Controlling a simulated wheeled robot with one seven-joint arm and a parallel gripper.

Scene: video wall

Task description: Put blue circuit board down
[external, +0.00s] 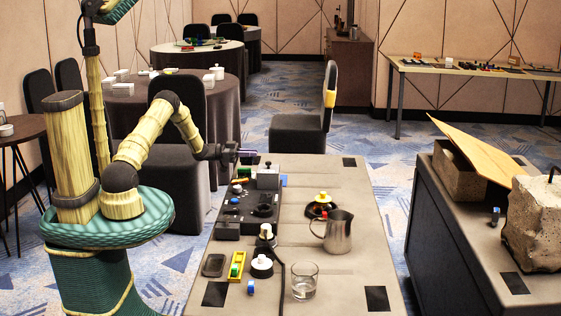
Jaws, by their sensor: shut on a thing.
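My arm reaches from the left to the far left end of the long table (335,215). My gripper (240,154) is shut above that end, near the table's far edge. A thin bluish-purple piece shows at its fingertips, seen nearly edge-on; it appears to be the blue circuit board (249,153). It is small here, and the fingers hide part of it. It seems to be held apart from the tabletop, but the exact height cannot be told.
Below my gripper stand a grey box (268,177) and several small parts. A black device (262,205), a metal pitcher (338,231), a glass (304,280) and a yellow-green piece (236,266) lie nearer. A chair (300,130) stands behind.

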